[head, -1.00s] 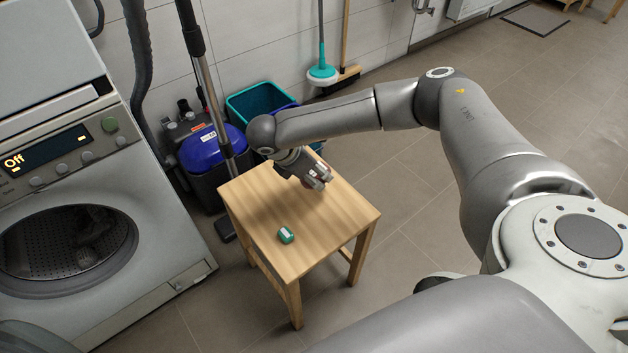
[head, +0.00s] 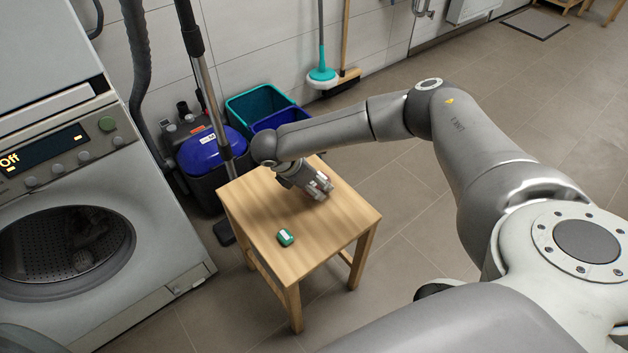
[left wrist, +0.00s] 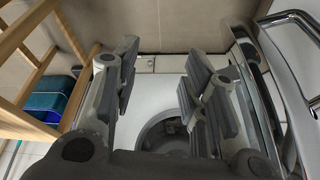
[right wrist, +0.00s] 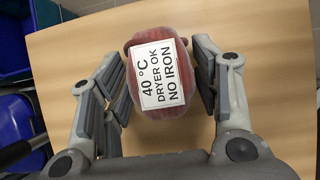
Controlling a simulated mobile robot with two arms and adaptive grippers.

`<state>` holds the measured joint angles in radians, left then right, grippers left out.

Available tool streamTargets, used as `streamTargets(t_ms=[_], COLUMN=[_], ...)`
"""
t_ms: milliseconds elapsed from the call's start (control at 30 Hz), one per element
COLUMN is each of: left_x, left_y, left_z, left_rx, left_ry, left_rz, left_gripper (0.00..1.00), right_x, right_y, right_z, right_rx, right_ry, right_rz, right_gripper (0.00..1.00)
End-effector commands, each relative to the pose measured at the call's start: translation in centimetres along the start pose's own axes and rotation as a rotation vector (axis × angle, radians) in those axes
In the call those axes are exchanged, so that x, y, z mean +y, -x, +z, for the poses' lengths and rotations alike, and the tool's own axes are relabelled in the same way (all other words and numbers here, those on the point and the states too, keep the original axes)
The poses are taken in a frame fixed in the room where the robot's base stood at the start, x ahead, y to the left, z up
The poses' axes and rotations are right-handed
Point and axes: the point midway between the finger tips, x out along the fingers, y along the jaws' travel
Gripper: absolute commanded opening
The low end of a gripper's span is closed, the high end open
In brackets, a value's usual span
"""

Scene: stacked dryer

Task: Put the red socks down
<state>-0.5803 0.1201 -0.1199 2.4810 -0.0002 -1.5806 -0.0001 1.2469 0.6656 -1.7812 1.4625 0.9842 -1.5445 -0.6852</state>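The red socks (right wrist: 162,98), a rolled bundle with a white care label, show in the right wrist view over the wooden stool top. They lie between the fingers of my right gripper (right wrist: 163,80), which look spread about as wide as the bundle; whether a fingertip still touches is hard to tell. In the head view my right gripper (head: 320,188) is low at the far right part of the stool (head: 325,230), and it hides the socks. My left gripper (left wrist: 160,55) is open and empty in the left wrist view.
A small green and white item (head: 285,237) lies near the stool's front edge. The dryer (head: 150,210) reads Off at left. A vacuum cleaner (head: 212,150) and teal and blue bins (head: 262,103) stand behind the stool. The stool's front half is mostly clear.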

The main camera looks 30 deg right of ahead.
Motion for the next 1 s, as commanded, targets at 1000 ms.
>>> streamTargets(t_ms=[1000], left_x=[0.3], left_y=[-7.1], left_z=[0.6], left_rx=[-0.042], left_ry=[-0.005], left_rz=[0.008], left_gripper=[0.4], right_x=[0.1], right_y=[9.1], right_z=[0.2], right_rx=[0.002], right_ry=[0.0], right_rz=[0.002], right_gripper=[0.71])
